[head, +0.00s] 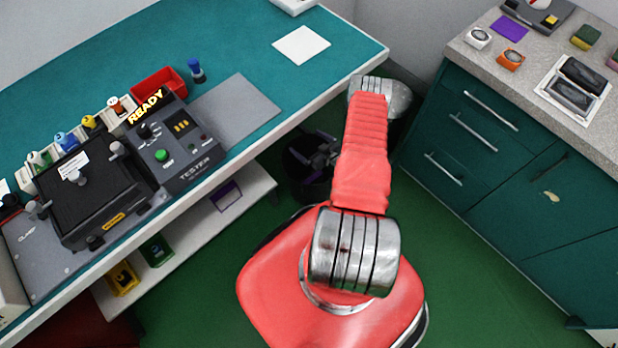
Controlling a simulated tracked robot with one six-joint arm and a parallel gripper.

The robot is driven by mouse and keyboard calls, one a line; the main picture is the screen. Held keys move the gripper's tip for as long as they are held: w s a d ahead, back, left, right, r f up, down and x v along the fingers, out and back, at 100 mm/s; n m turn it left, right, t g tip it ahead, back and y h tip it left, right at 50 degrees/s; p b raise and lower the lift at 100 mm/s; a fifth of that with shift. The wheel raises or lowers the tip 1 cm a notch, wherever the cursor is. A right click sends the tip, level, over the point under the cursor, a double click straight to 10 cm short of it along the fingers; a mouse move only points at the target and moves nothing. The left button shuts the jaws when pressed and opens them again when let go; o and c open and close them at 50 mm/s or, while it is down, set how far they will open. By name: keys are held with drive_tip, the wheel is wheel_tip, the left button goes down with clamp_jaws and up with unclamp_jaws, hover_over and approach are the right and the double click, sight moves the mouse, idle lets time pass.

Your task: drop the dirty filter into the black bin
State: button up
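A round black bin (301,190) stands on the green floor between the workbench and my arm, partly hidden by my arm. My gripper (314,158) is a small dark shape over the bin's mouth in this view. Its fingers blend into the dark bin, so I cannot tell whether they are open or shut, or how high they are above the rim. I cannot make out the dirty filter in the gripper or inside the bin.
The teal workbench (225,42) carries a black tester (178,150) lit READY and a black clamp fixture (95,185). A lower shelf (200,228) juts out near the bin. Teal cabinets (500,165) stand at right. The green floor between is clear.

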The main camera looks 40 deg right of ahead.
drive_tip(key=shift+s, duration=0.1)
drive_tip(key=v, duration=1.3)
drive_tip(key=shift+s, duration=0.3)
drive_tip(key=shift+s, duration=0.1)
idle(0.4)
